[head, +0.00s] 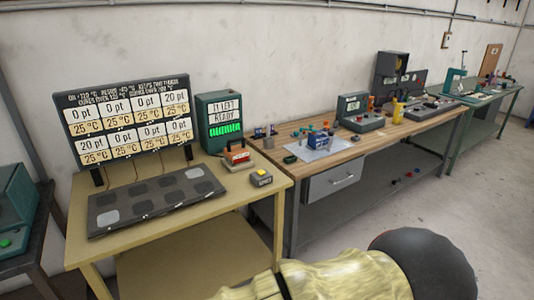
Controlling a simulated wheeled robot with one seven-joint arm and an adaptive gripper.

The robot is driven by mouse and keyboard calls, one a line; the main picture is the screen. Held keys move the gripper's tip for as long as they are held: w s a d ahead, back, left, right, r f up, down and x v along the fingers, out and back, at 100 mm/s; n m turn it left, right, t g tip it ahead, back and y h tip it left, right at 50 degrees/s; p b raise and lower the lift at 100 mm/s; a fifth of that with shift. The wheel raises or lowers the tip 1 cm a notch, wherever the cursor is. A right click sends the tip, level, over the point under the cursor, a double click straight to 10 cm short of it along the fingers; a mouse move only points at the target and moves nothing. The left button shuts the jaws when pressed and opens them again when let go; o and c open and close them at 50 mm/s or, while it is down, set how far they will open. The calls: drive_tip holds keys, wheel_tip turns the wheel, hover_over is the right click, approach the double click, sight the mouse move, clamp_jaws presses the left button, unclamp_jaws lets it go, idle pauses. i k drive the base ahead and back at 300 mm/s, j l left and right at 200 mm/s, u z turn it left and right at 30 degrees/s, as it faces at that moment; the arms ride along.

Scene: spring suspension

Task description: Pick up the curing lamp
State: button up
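A small device with an orange-red body and a black handle on top (237,156) stands near the back right of the yellow table (140,255). It looks like the curing lamp, but I cannot read any label on it. It sits in front of a dark green box with a lit screen (220,118). Nothing is touching it from above. My arm, in a pale yellow cover, crosses the bottom of the head view, well in front of the device. My gripper is not visible.
A dark panel with grey squares (125,216) lies on the yellow table below a large display board (125,115). A wooden workbench (375,144) with tools adjoins to the right. Open floor lies at right.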

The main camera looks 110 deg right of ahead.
sight(239, 154)
drive_tip(key=z, duration=3.4)
drive_tip(key=i+j+z, duration=0.2)
drive_tip(key=i, duration=0.35)
drive_tip(key=i+j+z, duration=0.2)
drive_tip(key=i, duration=0.35)
drive_tip(key=i+j+z, duration=0.15)
drive_tip(key=i+j, duration=0.2)
drive_tip(key=i, duration=0.15)
